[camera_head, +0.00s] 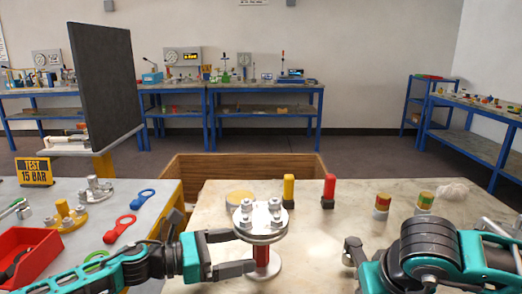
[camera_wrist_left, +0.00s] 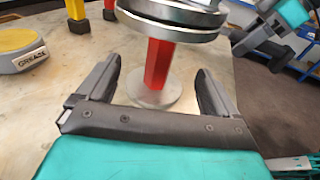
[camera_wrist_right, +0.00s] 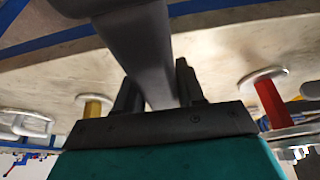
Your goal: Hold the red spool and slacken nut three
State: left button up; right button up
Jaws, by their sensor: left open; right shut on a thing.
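The red spool (camera_head: 262,257) stands upright on the near table, under a round metal flange (camera_head: 260,222) with several nuts on top. Which nut is three cannot be read. My left gripper (camera_head: 246,252) is open, one finger either side of the spool. In the left wrist view the red column (camera_wrist_left: 159,65) stands between the fingers (camera_wrist_left: 158,85) with gaps on both sides. My right gripper (camera_head: 352,252) is right of the spool, apart from it. In the right wrist view it (camera_wrist_right: 157,85) is shut on a grey bar-like tool (camera_wrist_right: 140,50); the tool's far end is out of view.
A grease tin (camera_wrist_left: 20,48), a yellow-topped post (camera_head: 289,188) and a red-topped post (camera_head: 329,188) stand behind the spool. Two banded pots (camera_head: 382,206) (camera_head: 424,202) are at the right. A red bin (camera_head: 28,255) sits on the left table. A yellow spool (camera_wrist_right: 92,108) shows in the right wrist view.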

pick_arm(q)
jog(key=shift+b+x, duration=0.6)
jog(key=shift+x, duration=1.7)
jog(key=shift+c, duration=0.4)
jog(key=c, duration=1.4)
